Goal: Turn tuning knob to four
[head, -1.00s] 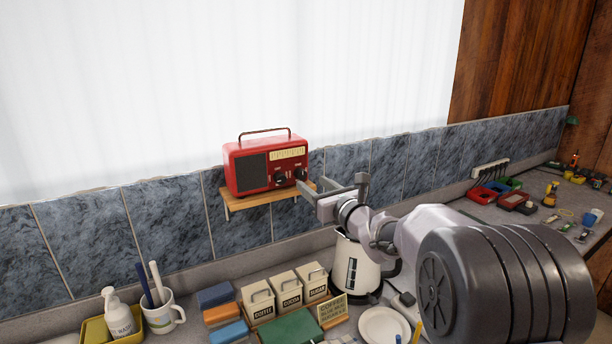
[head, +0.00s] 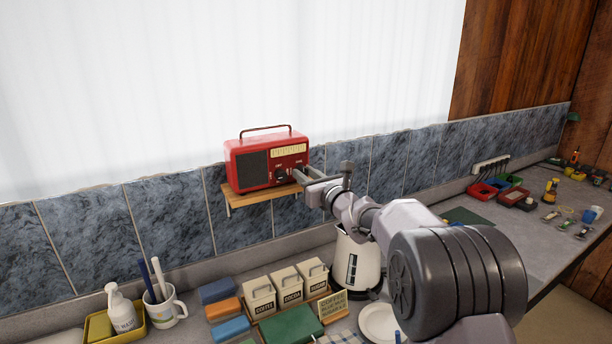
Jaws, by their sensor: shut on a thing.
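A red radio (head: 266,160) with a dark speaker grille and a pale dial (head: 289,151) stands on a small wooden shelf (head: 250,193) on the tiled wall. My gripper (head: 300,174) is at the right end of the radio's front, shut on the right-hand knob, the tuning knob. The fingers hide most of that knob, so its pointer and setting cannot be read. The other knob (head: 281,174) shows just left of the fingers.
A white kettle (head: 356,262) stands below my arm. Labelled canisters (head: 287,284), a mug (head: 165,308) and a soap bottle (head: 121,309) are on the counter. Tools and coloured bins (head: 497,187) lie far right.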

